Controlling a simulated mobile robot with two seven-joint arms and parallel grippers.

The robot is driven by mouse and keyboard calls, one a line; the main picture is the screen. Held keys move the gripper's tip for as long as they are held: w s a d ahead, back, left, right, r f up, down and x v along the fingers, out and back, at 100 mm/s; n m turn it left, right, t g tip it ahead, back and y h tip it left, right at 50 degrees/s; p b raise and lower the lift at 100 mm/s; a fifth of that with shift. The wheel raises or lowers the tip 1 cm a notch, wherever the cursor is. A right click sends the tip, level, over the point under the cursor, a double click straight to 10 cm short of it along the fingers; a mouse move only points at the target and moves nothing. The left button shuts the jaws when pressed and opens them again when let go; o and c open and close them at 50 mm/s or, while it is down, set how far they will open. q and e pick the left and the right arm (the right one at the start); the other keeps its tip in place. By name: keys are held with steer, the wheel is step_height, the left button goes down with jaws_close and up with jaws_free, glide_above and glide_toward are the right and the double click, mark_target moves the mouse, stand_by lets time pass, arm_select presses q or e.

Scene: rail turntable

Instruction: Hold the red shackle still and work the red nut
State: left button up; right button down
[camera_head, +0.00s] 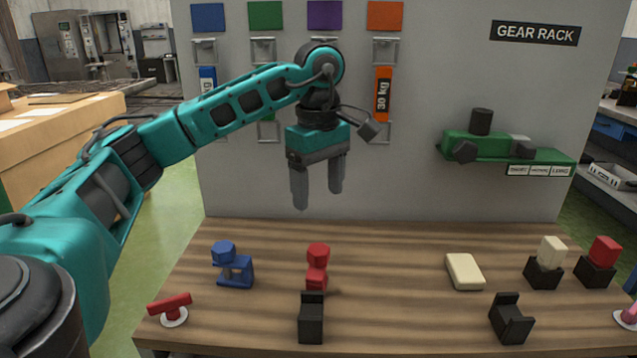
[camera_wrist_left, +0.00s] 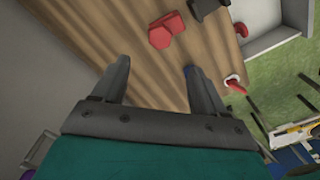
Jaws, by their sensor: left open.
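The red shackle (camera_head: 316,279) stands on the wooden table near the middle, with the red nut (camera_head: 318,252) at its top. The red piece also shows in the left wrist view (camera_wrist_left: 162,36), beyond the fingertips; there I cannot clearly tell nut from shackle. My left gripper (camera_head: 317,197) is open and empty, fingers pointing down, above and behind the red shackle and apart from it. In the left wrist view its two fingers (camera_wrist_left: 156,70) are spread with bare table between them. My right gripper is in neither view.
A blue shackle with a blue nut (camera_head: 224,250) stands left of the red one. A black holder (camera_head: 311,320) is just in front of the red shackle. A red handle (camera_head: 170,305) is at the front left. A cream block (camera_head: 465,271) lies to the right. The grey panel (camera_head: 420,190) rises behind.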

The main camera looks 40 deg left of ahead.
mark_target(319, 249)
arm_select(q)
step_height(319, 249, down, 13)
steer(key=shift+r+b, duration=0.1)
steer(key=shift+b, duration=1.05)
steer(key=shift+c, duration=0.3)
steer(key=c, duration=1.2)
steer(key=n+p, duration=0.1)
steer(key=n, duration=0.4)
steer(key=shift+n, duration=0.5)
steer(key=n+p, duration=0.1)
steer(key=n, duration=0.1)
steer(key=shift+r+n, duration=0.1)
steer(key=shift+n, duration=0.3)
steer(key=n+p, duration=0.1)
steer(key=n, duration=0.2)
